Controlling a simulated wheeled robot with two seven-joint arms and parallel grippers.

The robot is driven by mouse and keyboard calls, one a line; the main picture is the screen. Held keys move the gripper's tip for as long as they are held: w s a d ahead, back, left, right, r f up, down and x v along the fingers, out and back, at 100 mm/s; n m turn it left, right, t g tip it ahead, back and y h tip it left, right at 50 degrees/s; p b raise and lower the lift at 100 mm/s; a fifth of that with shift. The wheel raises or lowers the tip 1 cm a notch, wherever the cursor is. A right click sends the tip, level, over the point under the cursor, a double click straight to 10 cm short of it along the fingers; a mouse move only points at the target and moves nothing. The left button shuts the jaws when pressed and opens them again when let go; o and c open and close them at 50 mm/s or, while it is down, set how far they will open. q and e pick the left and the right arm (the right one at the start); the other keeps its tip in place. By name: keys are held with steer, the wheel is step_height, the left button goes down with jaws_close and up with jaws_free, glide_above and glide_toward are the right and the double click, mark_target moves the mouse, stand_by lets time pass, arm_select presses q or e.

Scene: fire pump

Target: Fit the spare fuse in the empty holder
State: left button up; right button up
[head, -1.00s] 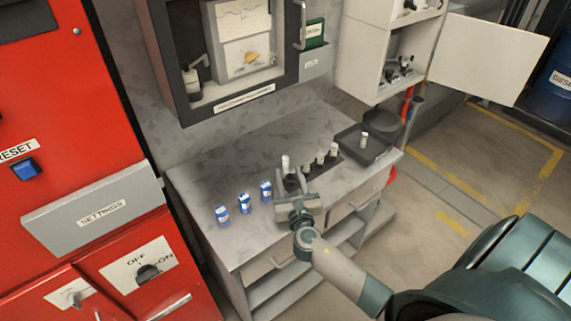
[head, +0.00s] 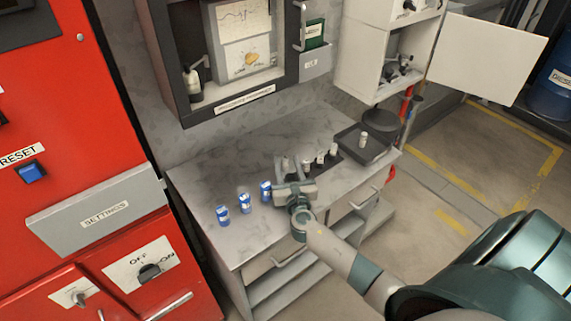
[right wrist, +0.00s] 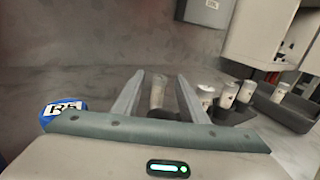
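Several pale cylindrical fuses stand in a row on a dark base on the bench (head: 225,160); one is the fuse (head: 320,157), also in the right wrist view (right wrist: 228,94). My right gripper (head: 292,172) is low over the bench at the row's left end. In the right wrist view its fingers (right wrist: 158,82) are apart, with a greyer cylinder (right wrist: 157,93) between them and gaps on both sides. Another pale fuse (head: 364,139) stands in the dark tray (head: 350,138) at right. I cannot make out an empty holder. My left gripper is not in view.
Three blue labelled cylinders (head: 244,203) stand left of my right gripper. A wall cabinet (head: 175,70) and a white box with an open door (head: 490,60) hang above the bench. A red panel (head: 70,120) stands at left. The back left of the bench is clear.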

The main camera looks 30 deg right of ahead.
jaws_close()
steer(key=shift+r, duration=0.1)
steer(key=shift+r, duration=0.65)
step_height(320, 180, up, 2)
steer(key=shift+r+p, duration=0.25)
steer(key=shift+p, duration=0.15)
steer(key=s+d+r, duration=0.6)
steer(key=s+r, duration=0.1)
steer(key=s, duration=0.3)
steer(key=shift+b, duration=0.35)
steer(key=shift+d, duration=0.1)
